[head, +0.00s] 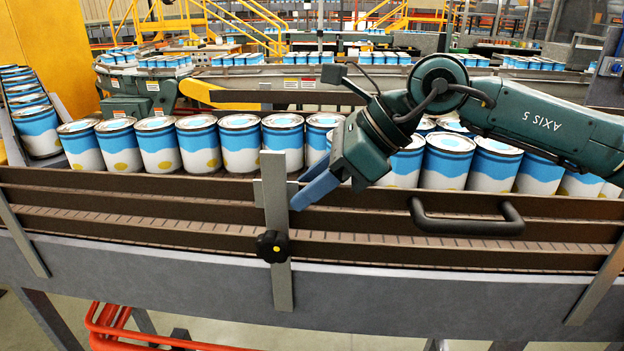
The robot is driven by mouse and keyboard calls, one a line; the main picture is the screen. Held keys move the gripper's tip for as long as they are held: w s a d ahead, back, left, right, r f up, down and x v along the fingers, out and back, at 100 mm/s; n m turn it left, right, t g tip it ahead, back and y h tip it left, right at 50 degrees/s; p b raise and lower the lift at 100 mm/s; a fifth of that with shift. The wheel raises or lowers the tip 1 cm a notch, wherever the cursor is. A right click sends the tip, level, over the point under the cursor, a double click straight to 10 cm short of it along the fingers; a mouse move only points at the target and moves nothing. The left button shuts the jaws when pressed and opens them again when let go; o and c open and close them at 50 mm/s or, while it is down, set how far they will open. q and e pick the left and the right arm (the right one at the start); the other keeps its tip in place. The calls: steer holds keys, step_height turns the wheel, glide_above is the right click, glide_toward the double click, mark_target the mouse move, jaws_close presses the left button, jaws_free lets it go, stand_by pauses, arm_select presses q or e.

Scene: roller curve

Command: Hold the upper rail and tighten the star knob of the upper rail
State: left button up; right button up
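The upper rail (130,187) is a long brown guard rail running across the view in front of the cans. A grey upright bracket (275,215) crosses the rails. A black star knob (272,246) with a yellow centre sits low on this bracket, at the height of the lower rail; I see no other knob. My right gripper (297,203) reaches in from the right, its blue fingers slanting down left to just right of the bracket, above the knob. Whether they touch the rail or bracket, or how far they are apart, I cannot tell. My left gripper is not in view.
Blue-and-white cans (240,145) stand in a row behind the rails, some hidden by my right arm. A black handle (467,217) sticks out at the right. A grey conveyor side (160,285) runs below. The space in front of the knob and to its left is clear.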

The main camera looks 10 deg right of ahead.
jaws_close()
stand_by(0.3)
stand_by(1.1)
steer(key=shift+r, duration=0.15)
steer(key=shift+r+p, duration=1.25)
steer(key=shift+r, duration=1.25)
steer(key=shift+b, duration=0.8)
stand_by(1.2)
